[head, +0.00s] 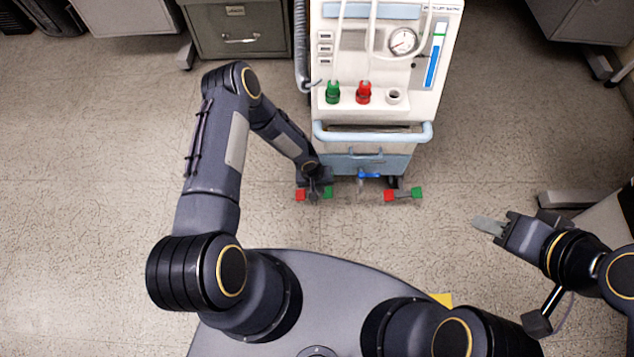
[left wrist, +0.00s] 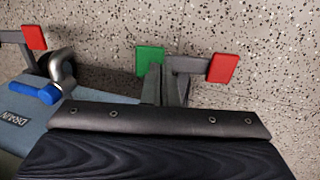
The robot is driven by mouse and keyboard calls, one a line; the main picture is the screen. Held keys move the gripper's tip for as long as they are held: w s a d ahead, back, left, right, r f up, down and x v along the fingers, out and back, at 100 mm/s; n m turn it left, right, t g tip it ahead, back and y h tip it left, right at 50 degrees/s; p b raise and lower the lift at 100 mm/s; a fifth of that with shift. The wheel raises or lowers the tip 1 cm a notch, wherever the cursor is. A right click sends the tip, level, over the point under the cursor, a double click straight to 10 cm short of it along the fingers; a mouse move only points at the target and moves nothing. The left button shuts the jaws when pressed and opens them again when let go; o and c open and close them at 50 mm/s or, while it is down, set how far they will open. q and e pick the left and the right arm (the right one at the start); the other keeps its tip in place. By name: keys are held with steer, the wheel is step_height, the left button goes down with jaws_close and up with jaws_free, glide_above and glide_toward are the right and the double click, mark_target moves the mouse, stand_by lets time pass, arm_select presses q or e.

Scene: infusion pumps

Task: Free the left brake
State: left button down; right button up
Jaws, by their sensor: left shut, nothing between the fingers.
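The left brake is a pedal with a red pad (head: 300,194) and a green pad (head: 328,193) at the foot of the blue-and-white machine (head: 368,163). In the left wrist view its green pad (left wrist: 150,60) and red pad (left wrist: 223,67) show close up, joined by a grey bar. My left gripper (head: 314,194) is shut and empty, down at this pedal between the two pads. Its fingertips (left wrist: 166,88) are close to the bar; I cannot tell whether they touch. My right gripper (head: 488,226) is far to the right over bare floor; its opening is unclear.
A second pedal with a red pad (head: 389,196) and green pad (head: 417,192) is to the right. A blue drain valve handle (head: 369,175) lies between the pedals. A light-blue handle rail (head: 372,137) juts out above. Floor in front is clear.

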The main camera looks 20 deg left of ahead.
mark_target(328, 193)
arm_select(q)
steer(key=shift+x, duration=0.95)
arm_select(e)
steer(key=shift+f, duration=0.4)
